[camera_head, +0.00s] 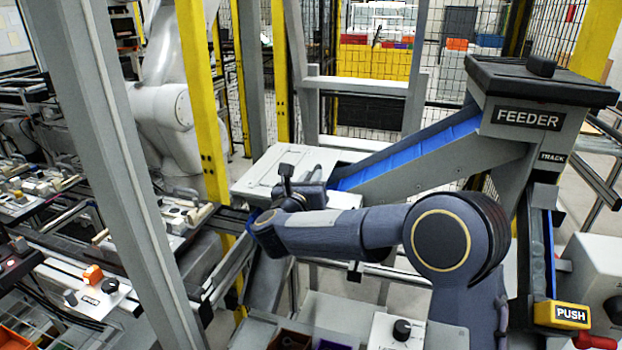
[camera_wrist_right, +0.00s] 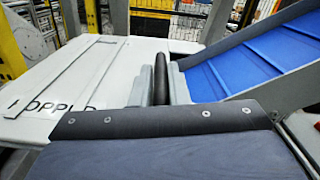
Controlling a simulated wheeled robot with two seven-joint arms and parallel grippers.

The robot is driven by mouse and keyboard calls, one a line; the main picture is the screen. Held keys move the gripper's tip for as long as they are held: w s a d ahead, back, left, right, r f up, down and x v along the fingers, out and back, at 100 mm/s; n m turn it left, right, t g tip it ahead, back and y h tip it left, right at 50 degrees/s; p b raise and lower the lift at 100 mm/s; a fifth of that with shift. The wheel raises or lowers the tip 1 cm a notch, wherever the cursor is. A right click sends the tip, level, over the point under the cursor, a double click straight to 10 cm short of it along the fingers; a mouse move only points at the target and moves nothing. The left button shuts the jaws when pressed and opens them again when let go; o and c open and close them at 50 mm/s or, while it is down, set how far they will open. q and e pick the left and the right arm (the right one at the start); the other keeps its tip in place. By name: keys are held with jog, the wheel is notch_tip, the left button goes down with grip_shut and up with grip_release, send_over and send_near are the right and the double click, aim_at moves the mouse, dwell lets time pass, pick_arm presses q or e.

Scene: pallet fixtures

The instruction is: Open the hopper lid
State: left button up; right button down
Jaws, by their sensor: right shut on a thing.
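The hopper lid (camera_head: 262,172) is a pale, flat panel at the lower end of the blue chute in the head view. It lies about level. In the wrist view the lid (camera_wrist_right: 85,72) fills the left side, with partly covered dark lettering. A dark upright handle (camera_wrist_right: 160,72) stands at its right part. My right gripper (camera_wrist_right: 160,88) has its grey fingers on both sides of this handle, shut on it. In the head view my right gripper (camera_head: 286,184) is over the lid, its fingertips mostly hidden by my wrist. My left gripper is not in view.
The feeder (camera_head: 527,117) with its blue chute (camera_head: 415,150) rises to the right of the lid. A yellow post (camera_head: 203,100) and a grey post (camera_head: 112,150) stand to the left. A yellow PUSH block (camera_head: 562,314) is at lower right.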

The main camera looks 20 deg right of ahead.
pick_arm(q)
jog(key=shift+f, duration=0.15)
pick_arm(e)
jog(key=shift+r, duration=0.15)
